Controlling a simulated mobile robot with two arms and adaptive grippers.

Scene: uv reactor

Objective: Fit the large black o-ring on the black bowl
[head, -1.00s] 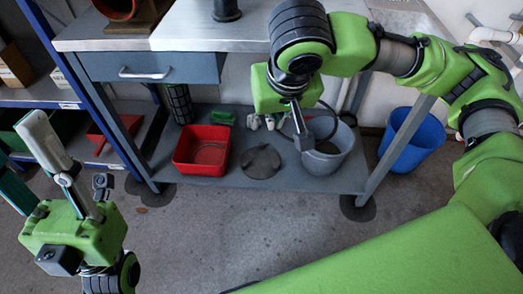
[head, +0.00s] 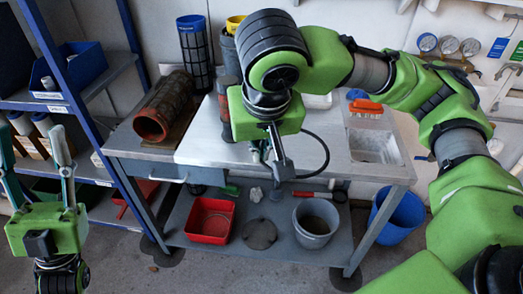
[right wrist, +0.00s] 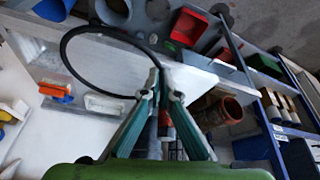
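A large thin black o-ring (right wrist: 64,38) hangs from the fingertips of my right gripper (right wrist: 158,82) in the right wrist view. The gripper is shut on it at one point of its rim. In the head view part of the o-ring (head: 327,150) shows as a dark curve right of my right gripper (head: 262,152), above the workbench. My left gripper (head: 32,140) is open and empty at the far left, its fingers spread. I cannot pick out the black bowl surely; a dark upright cylinder (head: 228,98) stands on the bench, partly hidden by my right arm.
Below are a red bin (head: 211,220) and grey bucket (head: 316,222). A blue shelf stands left.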

